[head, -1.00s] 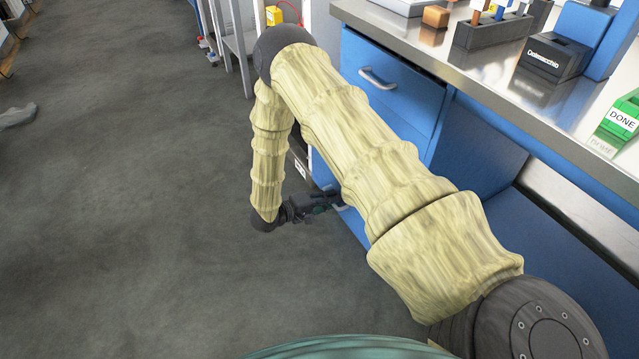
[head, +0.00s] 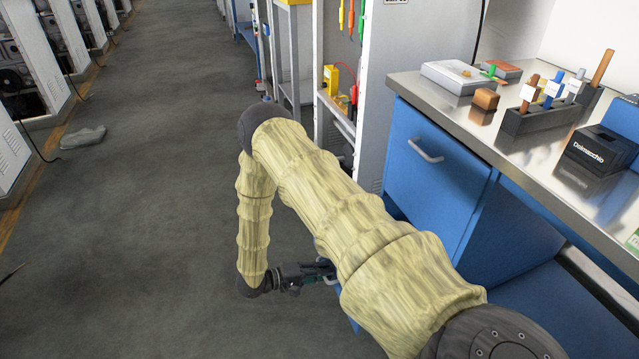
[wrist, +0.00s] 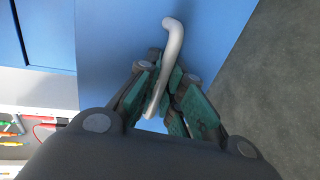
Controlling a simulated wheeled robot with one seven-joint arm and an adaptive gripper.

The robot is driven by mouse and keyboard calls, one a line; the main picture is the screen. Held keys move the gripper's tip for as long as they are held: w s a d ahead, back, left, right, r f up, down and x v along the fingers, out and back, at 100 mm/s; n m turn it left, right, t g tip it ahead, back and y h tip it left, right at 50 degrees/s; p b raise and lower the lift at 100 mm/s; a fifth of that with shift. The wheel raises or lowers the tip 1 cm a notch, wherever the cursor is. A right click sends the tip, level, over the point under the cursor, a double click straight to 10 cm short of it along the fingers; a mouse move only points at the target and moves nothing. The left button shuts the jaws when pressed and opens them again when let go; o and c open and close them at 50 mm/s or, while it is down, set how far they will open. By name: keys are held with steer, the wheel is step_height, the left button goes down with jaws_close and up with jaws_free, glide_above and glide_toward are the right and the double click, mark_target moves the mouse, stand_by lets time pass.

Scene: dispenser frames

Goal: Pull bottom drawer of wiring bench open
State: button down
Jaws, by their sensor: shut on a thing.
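The wiring bench (head: 460,125) has a steel top and blue drawer fronts on the right in the head view. Its upper drawer (head: 425,185) is closed, with a pale bar handle (head: 426,151). The bottom drawer is mostly hidden behind my arm. In the wrist view its blue front (wrist: 120,40) fills the upper middle, with a pale bar handle (wrist: 172,50). My gripper (wrist: 168,95) has its green-padded fingers on both sides of that handle and is shut on it. In the head view my gripper (head: 318,272) is low beside the bench.
Blocks, a tool holder (head: 545,115) and a dark box (head: 598,150) stand on the bench top. A grey cabinet (head: 405,50) and a shelf with a yellow meter (head: 340,82) stand behind. The grey floor (head: 150,220) at left is mostly clear, with a grey lump (head: 84,136) farther off.

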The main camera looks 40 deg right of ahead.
steer(key=c, duration=1.5)
jaws_free()
steer(key=shift+a, duration=0.1)
steer(key=v, duration=1.2)
steer(key=shift+w, duration=0.1)
steer(key=shift+f, duration=0.1)
